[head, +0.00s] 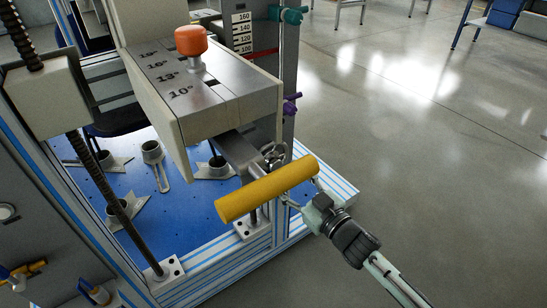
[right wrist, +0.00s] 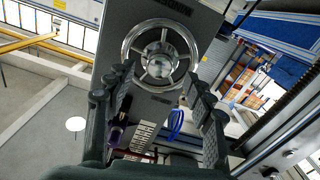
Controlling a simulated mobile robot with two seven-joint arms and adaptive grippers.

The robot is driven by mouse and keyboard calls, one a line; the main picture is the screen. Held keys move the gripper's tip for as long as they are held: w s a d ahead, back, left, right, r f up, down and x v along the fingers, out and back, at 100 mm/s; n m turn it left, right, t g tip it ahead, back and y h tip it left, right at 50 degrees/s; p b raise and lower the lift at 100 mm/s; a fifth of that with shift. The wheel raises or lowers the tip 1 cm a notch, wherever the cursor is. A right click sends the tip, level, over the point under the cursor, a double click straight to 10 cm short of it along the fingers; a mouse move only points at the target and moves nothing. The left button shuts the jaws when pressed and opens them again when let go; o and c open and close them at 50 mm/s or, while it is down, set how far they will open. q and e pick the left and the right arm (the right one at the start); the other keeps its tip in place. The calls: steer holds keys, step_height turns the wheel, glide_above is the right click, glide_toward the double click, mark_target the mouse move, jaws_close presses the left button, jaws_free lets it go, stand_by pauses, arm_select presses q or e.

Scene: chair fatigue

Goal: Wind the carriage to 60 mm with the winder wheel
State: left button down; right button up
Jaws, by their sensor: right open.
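The winder wheel (right wrist: 160,54) is a silver spoked handwheel in the right wrist view, on a dark panel ahead of my right gripper (right wrist: 158,82). Its two fingers are apart and nothing is held between them. In the head view, my right gripper (head: 304,193) is beside the end of a yellow cylinder (head: 265,190), which partly hides it. A small silver ring (head: 274,153), seemingly the wheel, shows just beyond. The scale (head: 242,35) shows 160 to 100, with a red line below; its lower part is hidden. My left gripper is not in view.
A beige block (head: 235,110) with angle marks and an orange knob (head: 191,40) overhangs the blue base plate (head: 135,185). Threaded rods (head: 88,150) stand at left. Teal (head: 287,14) and purple (head: 291,104) fittings are near the scale column. Open floor (head: 430,150) lies to the right.

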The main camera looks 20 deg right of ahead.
mark_target(277, 167)
steer(key=shift+w, duration=0.1)
steer(key=shift+x, duration=2)
steer(key=shift+w+a+r, duration=0.15)
steer(key=shift+w+a, duration=0.05)
steer(key=shift+w, duration=0.45)
steer(key=o, duration=0.4)
steer(key=c, duration=1)
